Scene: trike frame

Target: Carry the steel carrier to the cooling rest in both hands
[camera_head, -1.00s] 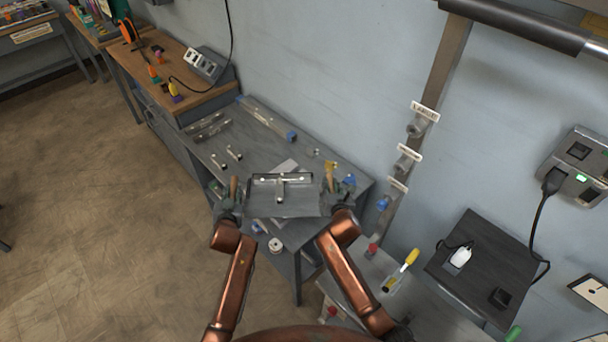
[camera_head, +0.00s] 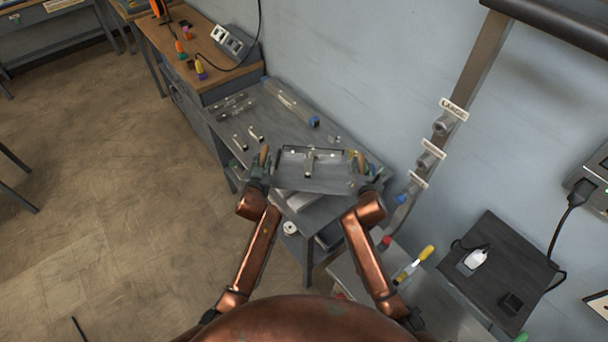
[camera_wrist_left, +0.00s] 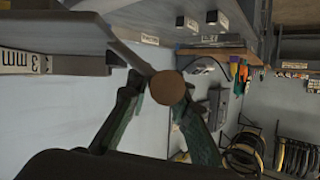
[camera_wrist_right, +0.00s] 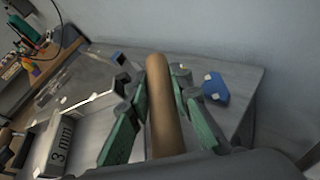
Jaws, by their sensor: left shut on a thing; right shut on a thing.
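The steel carrier (camera_head: 330,181) is a flat grey tray with a T-shaped metal piece lying on it. It is held roughly level, and the grey bench shows behind and below it. My left gripper (camera_head: 264,162) is shut on its left wooden handle, whose round end (camera_wrist_left: 168,87) shows in the left wrist view. My right gripper (camera_head: 359,166) is shut on the right wooden handle (camera_wrist_right: 162,110), seen between green fingers in the right wrist view. I cannot tell which thing is the cooling rest; the carrier hides part of the bench.
The grey bench (camera_head: 240,115) holds small metal parts and a blue-ended bar (camera_head: 290,103). A blue block (camera_wrist_right: 215,87) lies beyond the right handle. The wall is close behind. A lower surface with a yellow-handled tool (camera_head: 426,253) is at right; open floor is at left.

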